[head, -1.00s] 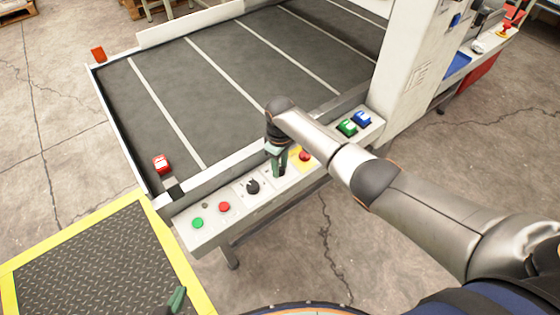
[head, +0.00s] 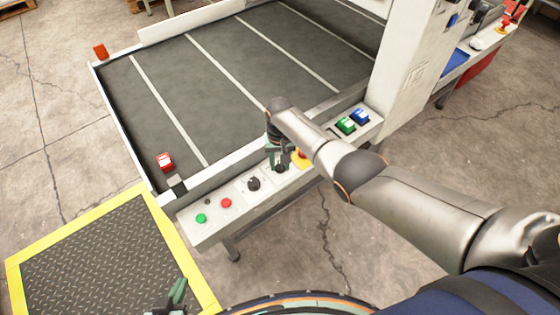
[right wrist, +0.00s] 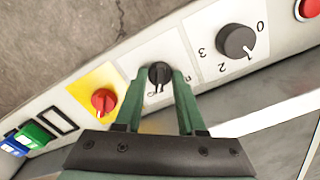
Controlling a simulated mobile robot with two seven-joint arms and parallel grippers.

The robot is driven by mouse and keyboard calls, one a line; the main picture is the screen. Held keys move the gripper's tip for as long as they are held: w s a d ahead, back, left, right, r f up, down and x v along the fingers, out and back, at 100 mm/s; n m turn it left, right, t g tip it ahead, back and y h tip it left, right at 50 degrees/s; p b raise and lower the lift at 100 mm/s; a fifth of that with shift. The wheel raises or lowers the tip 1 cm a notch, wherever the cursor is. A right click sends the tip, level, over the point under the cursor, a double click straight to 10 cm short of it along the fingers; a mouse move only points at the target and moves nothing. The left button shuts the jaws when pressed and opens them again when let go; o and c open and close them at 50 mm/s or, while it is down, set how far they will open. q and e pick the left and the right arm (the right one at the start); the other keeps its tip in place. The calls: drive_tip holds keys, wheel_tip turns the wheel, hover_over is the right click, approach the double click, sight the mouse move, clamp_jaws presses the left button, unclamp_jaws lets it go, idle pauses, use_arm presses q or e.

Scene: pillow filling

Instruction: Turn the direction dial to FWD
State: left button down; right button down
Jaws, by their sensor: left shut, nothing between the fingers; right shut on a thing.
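The direction dial (right wrist: 160,71) is a small black knob on a white plate, seen in the right wrist view between my right gripper's fingertips. In the head view it shows just below the gripper (head: 280,168). My right gripper (right wrist: 158,77) is shut on this knob, one green finger on each side. The dial's lettering is partly hidden and too small to read, so its setting cannot be told. My left gripper (head: 172,301) is shut and empty at the bottom edge of the head view, over the floor mat, away from the panel.
A numbered black dial (right wrist: 237,42) and a red knob on yellow (right wrist: 104,101) flank the direction dial. Green (head: 201,218) and red (head: 226,203) buttons sit further left. Green (head: 345,125) and blue (head: 360,116) switches are at right. The conveyor bed (head: 230,90) lies behind.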

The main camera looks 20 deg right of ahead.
sight(280, 165)
drive_tip(key=shift+m, duration=0.6)
drive_tip(key=c, duration=0.5)
unclamp_jaws()
drive_tip(key=shift+r, duration=0.1)
drive_tip(key=shift+r+p, duration=0.4)
drive_tip(key=shift+p, duration=0.05)
wheel_tip(280, 165, up, 6)
drive_tip(key=p, duration=0.3)
drive_tip(key=shift+r, duration=2.8)
